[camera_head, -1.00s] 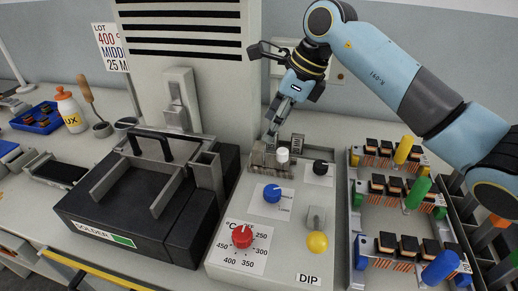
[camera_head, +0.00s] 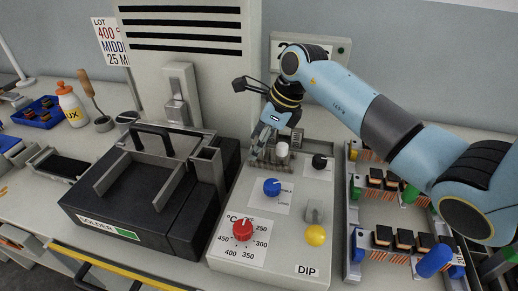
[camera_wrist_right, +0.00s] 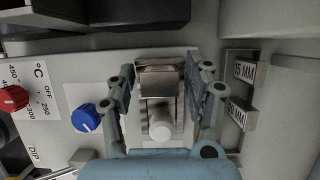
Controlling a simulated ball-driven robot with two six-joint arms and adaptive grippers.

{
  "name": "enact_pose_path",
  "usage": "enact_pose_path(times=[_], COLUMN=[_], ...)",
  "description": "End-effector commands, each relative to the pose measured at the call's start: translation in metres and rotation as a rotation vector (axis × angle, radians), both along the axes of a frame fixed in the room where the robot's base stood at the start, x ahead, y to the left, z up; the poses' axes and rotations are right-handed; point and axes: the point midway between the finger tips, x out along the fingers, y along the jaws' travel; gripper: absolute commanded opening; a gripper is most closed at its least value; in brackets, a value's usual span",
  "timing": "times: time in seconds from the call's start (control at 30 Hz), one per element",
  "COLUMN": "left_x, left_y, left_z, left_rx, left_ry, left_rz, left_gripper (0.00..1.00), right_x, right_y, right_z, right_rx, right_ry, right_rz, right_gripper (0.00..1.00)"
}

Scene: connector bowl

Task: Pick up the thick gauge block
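In the right wrist view, a grey metal block (camera_wrist_right: 158,82) stands in a channel behind a white knob (camera_wrist_right: 161,126). My right gripper (camera_wrist_right: 158,88) is open, with one finger on each side of the block and what looks like a gap on both sides. Two label plates stand to the right, one reading 15 MM (camera_wrist_right: 245,72) and a second MM plate (camera_wrist_right: 236,114) whose number is hard to read. In the head view, my right gripper (camera_head: 265,138) points down at the back of the control panel and partly hides the blocks there. My left gripper is not in view.
The sloped control panel (camera_head: 225,258) carries a red dial (camera_head: 242,231), a blue knob (camera_head: 272,187), a black knob (camera_head: 319,161) and a yellow button (camera_head: 315,235). The black solder pot (camera_head: 150,225) stands left. A rack of coil parts (camera_head: 355,225) stands right, under my right arm.

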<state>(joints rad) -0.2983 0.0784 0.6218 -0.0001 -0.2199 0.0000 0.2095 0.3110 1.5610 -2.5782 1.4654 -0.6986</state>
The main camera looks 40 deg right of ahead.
Motion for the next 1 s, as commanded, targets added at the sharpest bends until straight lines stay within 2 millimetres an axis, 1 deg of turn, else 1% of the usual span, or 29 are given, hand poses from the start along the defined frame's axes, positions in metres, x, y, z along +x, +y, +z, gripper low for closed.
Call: enact_pose_path(times=[0.03,0.37,0.77,0.87,1.0], left_x=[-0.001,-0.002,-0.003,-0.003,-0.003], left_y=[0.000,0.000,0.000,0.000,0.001], left_z=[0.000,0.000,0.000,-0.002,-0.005], left_rx=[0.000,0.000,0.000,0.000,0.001], left_ry=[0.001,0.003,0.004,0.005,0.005], left_rz=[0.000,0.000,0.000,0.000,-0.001], left_gripper=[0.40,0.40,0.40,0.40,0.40], right_x=[0.000,0.000,0.001,0.001,0.001], right_y=[0.000,0.000,0.000,0.000,0.000], right_z=[0.000,0.000,0.002,0.007,0.022], right_rx=[0.000,0.000,0.001,0.000,0.000], right_ry=[0.000,0.000,-0.002,-0.003,-0.006], right_rz=[0.000,0.000,0.000,-0.001,0.002], right_gripper=[0.43,0.00,0.00,0.00,0.00])
